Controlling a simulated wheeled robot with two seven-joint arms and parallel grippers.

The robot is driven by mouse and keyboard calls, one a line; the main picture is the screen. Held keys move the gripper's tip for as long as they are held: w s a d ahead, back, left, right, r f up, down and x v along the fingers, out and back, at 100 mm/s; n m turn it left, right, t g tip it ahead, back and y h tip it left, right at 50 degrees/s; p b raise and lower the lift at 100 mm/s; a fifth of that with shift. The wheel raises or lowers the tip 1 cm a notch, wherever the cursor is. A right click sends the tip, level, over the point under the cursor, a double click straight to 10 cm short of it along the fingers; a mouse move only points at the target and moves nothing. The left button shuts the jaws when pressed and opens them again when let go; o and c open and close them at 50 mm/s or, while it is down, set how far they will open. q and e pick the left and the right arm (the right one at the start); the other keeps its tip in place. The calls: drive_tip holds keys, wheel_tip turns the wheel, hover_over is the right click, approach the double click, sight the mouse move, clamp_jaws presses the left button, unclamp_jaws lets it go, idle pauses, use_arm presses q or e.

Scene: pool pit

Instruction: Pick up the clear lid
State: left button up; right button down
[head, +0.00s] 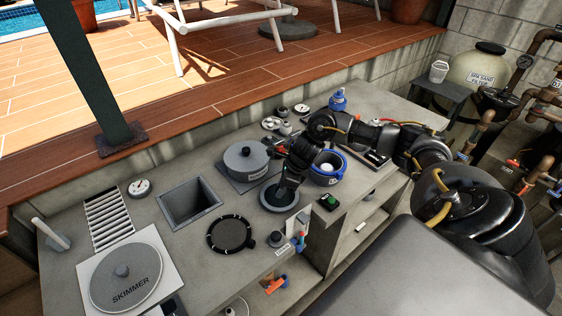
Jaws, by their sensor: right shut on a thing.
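My right gripper (284,191) comes down from the right-hand arm over a round, grey-rimmed disc that looks like the clear lid (268,206). Its fingers are shut at the middle of the disc, and the gripper hides part of it. I cannot tell whether the disc touches the counter or is slightly raised. The open blue-rimmed pot (325,180) stands just to the right, with a white round thing inside. My left gripper is not in view.
A dark post (85,75) rises at the left. Shelves lie below the counter's front edge.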

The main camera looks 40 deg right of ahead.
drive_tip(key=shift+r+b, duration=0.6)
drive_tip(key=shift+w+r+b, duration=0.1)
drive_tip(key=shift+r+b, duration=0.55)
drive_tip(key=shift+r, duration=0.1)
drive_tip(key=s+a+r+b, duration=0.1)
drive_tip(key=s+r+b, duration=0.2)
drive_tip(key=s+r, duration=0.7)
drive_tip(key=s, duration=0.4)
drive_tip(key=shift+a, duration=0.1)
drive_tip(key=w+a+f+n+g, duration=0.1)
drive_tip(key=w+a+n+g, duration=0.2)
drive_tip(key=a+n, duration=0.5)
drive_tip(key=w+a+f+n+g, duration=0.1)
drive_tip(key=w+a+n+g, duration=0.2)
drive_tip(key=a+n, duration=0.5)
drive_tip(key=shift+w+a+n, duration=0.15)
drive_tip(key=shift+w+n, duration=0.35)
drive_tip(key=shift+w, duration=0.4)
